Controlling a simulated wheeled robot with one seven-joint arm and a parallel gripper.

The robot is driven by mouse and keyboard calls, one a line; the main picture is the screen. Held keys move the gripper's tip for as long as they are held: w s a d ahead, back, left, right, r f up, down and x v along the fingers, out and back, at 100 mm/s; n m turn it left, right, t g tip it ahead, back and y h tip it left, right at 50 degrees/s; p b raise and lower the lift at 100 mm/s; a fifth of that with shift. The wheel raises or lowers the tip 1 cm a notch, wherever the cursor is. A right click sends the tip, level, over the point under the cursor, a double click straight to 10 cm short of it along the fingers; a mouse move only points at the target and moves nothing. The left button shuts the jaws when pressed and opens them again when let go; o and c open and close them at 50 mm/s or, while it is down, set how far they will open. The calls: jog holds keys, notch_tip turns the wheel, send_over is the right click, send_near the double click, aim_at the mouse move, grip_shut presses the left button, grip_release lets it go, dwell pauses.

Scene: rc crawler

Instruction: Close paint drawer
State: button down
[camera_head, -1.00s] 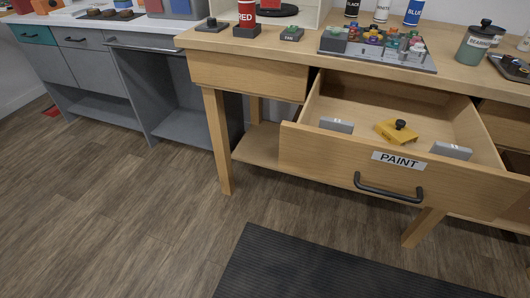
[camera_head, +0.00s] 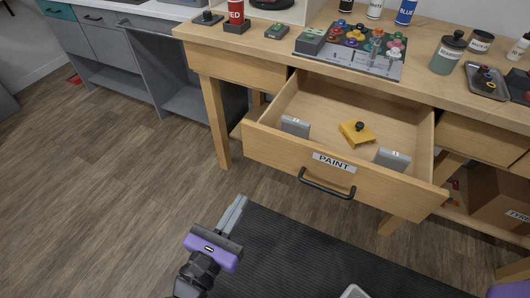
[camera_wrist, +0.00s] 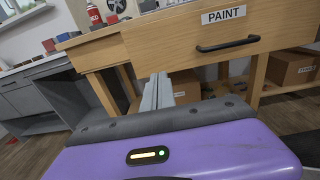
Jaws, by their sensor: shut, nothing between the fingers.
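The paint drawer (camera_head: 330,167) is a light wooden drawer, pulled far out of the workbench, with a PAINT label on its front. Its dark bar handle (camera_head: 327,187) is on the front face below the label. In the wrist view the drawer front (camera_wrist: 185,38) and the handle (camera_wrist: 228,45) are above and beyond my gripper. A yellow block with a black knob (camera_head: 357,133) and two grey blocks (camera_head: 295,126) lie inside the drawer. My gripper (camera_head: 238,203), purple with grey fingers, is shut and empty. It is in front of and below the drawer's left part, apart from it.
The workbench top (camera_head: 260,55) holds a paint-pot tray (camera_head: 352,50), a red can (camera_head: 236,12) and jars. A dark mat (camera_head: 300,240) lies on the floor. Cardboard boxes (camera_head: 497,195) sit on the lower shelf. Grey cabinets (camera_head: 110,45) stand at left.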

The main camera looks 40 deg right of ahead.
jog(key=r, duration=0.1)
jog(key=b, duration=0.2)
send_near(270, 151)
jog(key=x, duration=0.6)
jog(key=shift+w+d, duration=0.15)
jog(key=shift+d, duration=0.2)
jog(key=shift+d, duration=0.1)
jog(key=shift+w+d+p, duration=0.2)
jog(key=shift+d+p, duration=0.3)
jog(key=shift+p, duration=0.1)
jog(key=p+x, duration=0.1)
jog(key=x, duration=0.8)
jog(key=p+x, duration=0.1)
jog(key=x, duration=0.8)
jog(key=p+x, duration=0.1)
jog(key=x, duration=0.8)
jog(key=shift+s+d, duration=0.3)
jog(key=shift+d, duration=0.15)
jog(key=shift+w+d+r, duration=0.15)
jog(key=shift+w+d, duration=0.05)
jog(key=shift+d, duration=0.3)
